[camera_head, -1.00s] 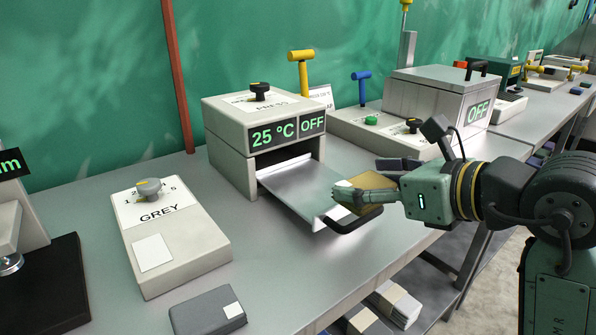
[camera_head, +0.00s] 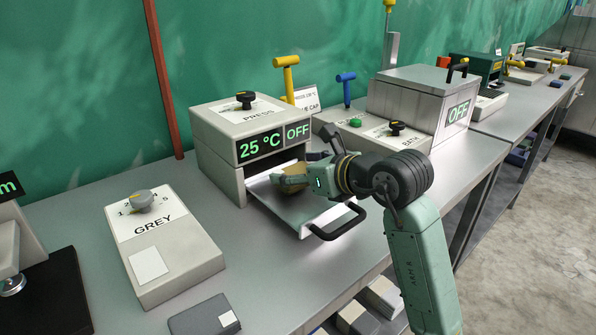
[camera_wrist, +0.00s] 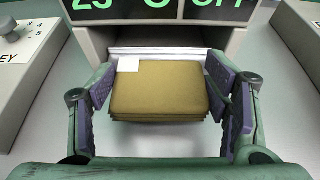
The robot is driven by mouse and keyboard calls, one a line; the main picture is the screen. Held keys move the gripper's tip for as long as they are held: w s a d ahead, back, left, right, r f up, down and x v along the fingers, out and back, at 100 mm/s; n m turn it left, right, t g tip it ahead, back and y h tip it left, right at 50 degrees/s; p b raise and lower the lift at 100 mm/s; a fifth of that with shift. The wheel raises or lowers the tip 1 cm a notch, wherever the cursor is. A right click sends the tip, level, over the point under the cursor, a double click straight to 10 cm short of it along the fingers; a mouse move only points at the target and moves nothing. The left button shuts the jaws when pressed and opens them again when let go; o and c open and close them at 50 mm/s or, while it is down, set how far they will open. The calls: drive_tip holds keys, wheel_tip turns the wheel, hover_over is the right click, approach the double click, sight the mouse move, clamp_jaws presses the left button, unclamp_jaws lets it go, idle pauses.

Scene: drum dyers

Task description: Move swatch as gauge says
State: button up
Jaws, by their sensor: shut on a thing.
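A mustard-tan folded swatch (camera_head: 296,169) with a small white label on its far left corner is over the pulled-out tray of the press (camera_head: 222,140). It shows in the wrist view (camera_wrist: 160,88) as several stacked layers. My gripper (camera_head: 283,182) is shut on the swatch, one finger at each side. Whether the swatch touches the tray (camera_head: 300,213) is not clear. The press display (camera_head: 275,143) reads 25 °C and OFF.
The tray's black handle (camera_head: 335,222) sticks out in front. A box marked GREY (camera_head: 170,240) with a knob stands left, with a dark grey block (camera_head: 203,318) before it. A bath box (camera_head: 425,100) reading OFF stands right. Pale and grey blocks (camera_head: 380,298) lie below the table.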

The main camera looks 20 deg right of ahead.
drive_tip(key=shift+f, duration=0.65)
drive_tip(key=shift+f, duration=0.2)
drive_tip(key=o, duration=1.2)
drive_tip(key=shift+r, duration=0.1)
drive_tip(key=shift+r, duration=0.25)
drive_tip(key=b+v, duration=0.3)
drive_tip(key=v, duration=0.9)
drive_tip(key=shift+f, duration=0.1)
